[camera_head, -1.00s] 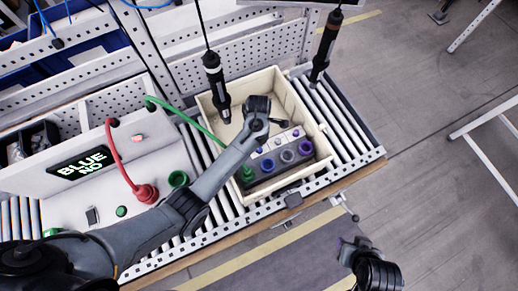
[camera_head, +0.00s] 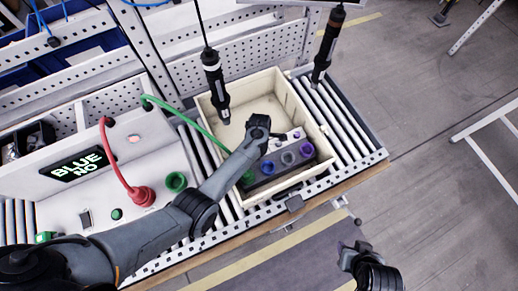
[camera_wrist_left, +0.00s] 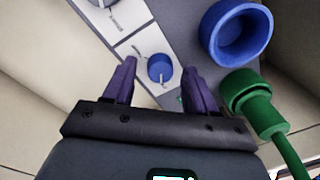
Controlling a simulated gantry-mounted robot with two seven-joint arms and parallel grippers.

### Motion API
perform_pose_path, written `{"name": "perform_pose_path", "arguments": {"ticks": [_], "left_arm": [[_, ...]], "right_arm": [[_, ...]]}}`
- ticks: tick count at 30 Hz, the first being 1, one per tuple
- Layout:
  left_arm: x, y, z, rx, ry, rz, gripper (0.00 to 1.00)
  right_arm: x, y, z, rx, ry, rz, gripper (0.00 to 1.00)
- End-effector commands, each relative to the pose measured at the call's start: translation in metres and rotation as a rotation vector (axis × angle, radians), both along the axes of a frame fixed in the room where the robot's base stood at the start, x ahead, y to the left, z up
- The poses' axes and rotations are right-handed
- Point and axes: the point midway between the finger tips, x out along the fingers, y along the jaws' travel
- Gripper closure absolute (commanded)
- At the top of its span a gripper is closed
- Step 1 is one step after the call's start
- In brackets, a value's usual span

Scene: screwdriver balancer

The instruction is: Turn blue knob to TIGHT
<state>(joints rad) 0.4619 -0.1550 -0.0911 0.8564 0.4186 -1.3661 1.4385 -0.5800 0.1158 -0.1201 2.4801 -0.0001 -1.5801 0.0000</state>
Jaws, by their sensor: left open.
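The small blue knob (camera_wrist_left: 160,67) sits on a white label strip in the left wrist view. A thin pale pointer mark lies at its lower edge; the label lettering is too small to read. My left gripper (camera_wrist_left: 159,80) is open, with one purple finger on each side of the knob. I cannot tell whether they touch it. In the head view my left gripper (camera_head: 262,136) is over the grey device (camera_head: 285,174) and hides the blue knob. My right gripper (camera_head: 350,252) is off the bench at the lower right; its jaw state is unclear.
The device stands in a cream crate (camera_head: 238,121). Beside the knob are a large blue socket (camera_wrist_left: 236,33) and a green plug (camera_wrist_left: 250,98) with its cable. A display (camera_head: 78,163) reads "BLUE NO". Two screwdrivers (camera_head: 215,88) (camera_head: 327,45) hang above.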

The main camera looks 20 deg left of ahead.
Motion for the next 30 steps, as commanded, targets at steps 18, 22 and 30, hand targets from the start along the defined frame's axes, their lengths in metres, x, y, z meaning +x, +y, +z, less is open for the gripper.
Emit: {"name": "perform_pose_path", "arguments": {"ticks": [18, 22, 30], "left_arm": [[0.0001, -0.0003, -0.0016, -0.001, 0.000, 0.000, 0.88], [0.0000, -0.0003, -0.0015, -0.001, 0.000, 0.000, 1.00], [0.0001, -0.0004, -0.0003, 0.000, 0.001, -0.043, 1.00]], "right_arm": [[0.0001, -0.0008, -0.0004, -0.003, 0.000, 0.002, 0.57], [-0.0001, -0.0018, -0.0005, -0.008, 0.000, 0.005, 0.57], [-0.0001, -0.0021, 0.0027, -0.009, 0.000, 0.005, 0.57]]}}
